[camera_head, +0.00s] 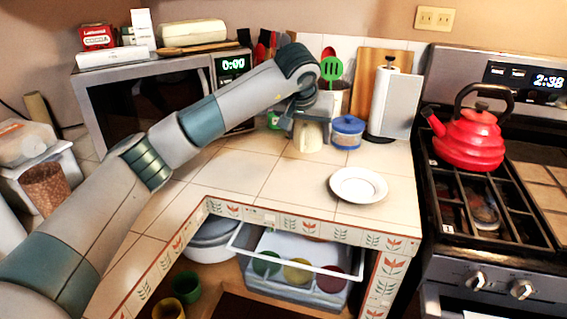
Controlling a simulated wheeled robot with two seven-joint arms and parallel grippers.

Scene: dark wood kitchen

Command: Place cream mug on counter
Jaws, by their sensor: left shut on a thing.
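The cream mug (308,137) is on or just above the tiled counter (250,170), towards the back wall; I cannot tell whether its base touches the tiles. My left arm reaches in from the left across the counter. My left gripper (305,115) points down at the mug's top and is shut on it; the fingers are partly hidden by the wrist. The mug is upright, just left of a blue lidded jar (347,132). My right gripper is not in view.
A white plate (358,185) lies on the counter, with bare tiles around it. A paper towel holder (393,100) stands behind the jar. A microwave (150,95) is at the left, and a stove with a red kettle (468,138) at the right.

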